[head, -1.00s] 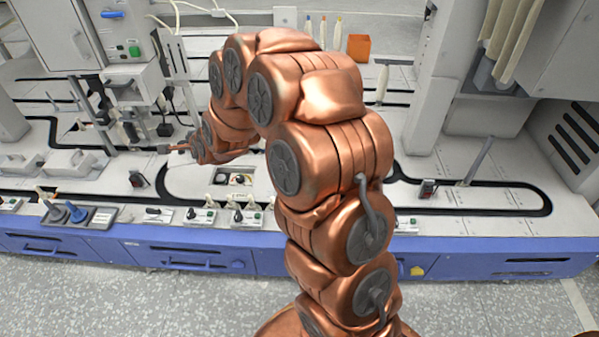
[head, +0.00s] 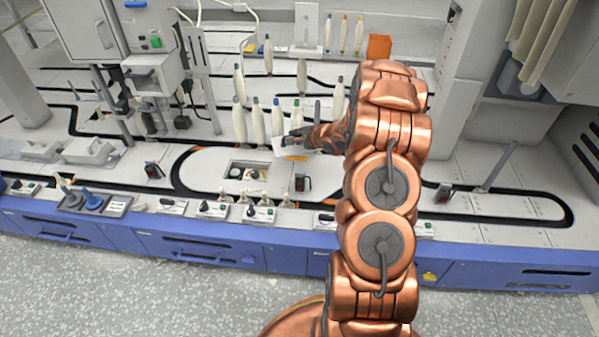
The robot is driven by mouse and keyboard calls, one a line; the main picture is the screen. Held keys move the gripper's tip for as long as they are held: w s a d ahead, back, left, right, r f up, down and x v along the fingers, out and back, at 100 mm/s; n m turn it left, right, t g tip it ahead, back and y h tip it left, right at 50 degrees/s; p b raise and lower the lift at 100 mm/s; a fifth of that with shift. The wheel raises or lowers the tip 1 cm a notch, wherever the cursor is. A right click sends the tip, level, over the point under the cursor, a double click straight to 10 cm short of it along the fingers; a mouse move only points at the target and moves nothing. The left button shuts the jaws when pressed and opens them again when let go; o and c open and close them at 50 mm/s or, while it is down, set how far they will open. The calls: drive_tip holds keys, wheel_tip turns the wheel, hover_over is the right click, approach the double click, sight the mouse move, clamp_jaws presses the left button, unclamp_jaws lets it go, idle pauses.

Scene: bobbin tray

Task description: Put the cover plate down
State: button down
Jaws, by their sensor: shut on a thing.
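The cover plate (head: 280,149) is a thin pale plate in the head view, near the middle of the white machine top. My gripper (head: 297,134) is shut on it, and my arm reaches in from the right. The plate lies just right of and behind a rectangular opening (head: 247,171) with dark and light round parts inside. An orange strip shows at the plate's near edge. I cannot tell whether the plate touches the surface below.
Several upright bobbins (head: 257,122) stand close behind and left of the plate. A small dark device (head: 302,183) stands in front of it. Several switch blocks (head: 262,214) line the front edge. An orange box (head: 379,47) stands at the back.

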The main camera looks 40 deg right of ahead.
drive_tip(key=s+d+f, duration=0.2)
drive_tip(key=d, duration=0.1)
drive_tip(key=shift+s+f, duration=0.25)
drive_tip(key=shift+s, duration=0.1)
drive_tip(key=shift+s+d+f, duration=0.1)
drive_tip(key=shift+d+f, duration=0.05)
drive_tip(key=shift+f, duration=0.15)
wheel_tip(320, 180, down, 10)
drive_tip(key=b, duration=0.5)
drive_tip(key=shift+r, duration=0.25)
drive_tip(key=c, duration=1.2)
unclamp_jaws()
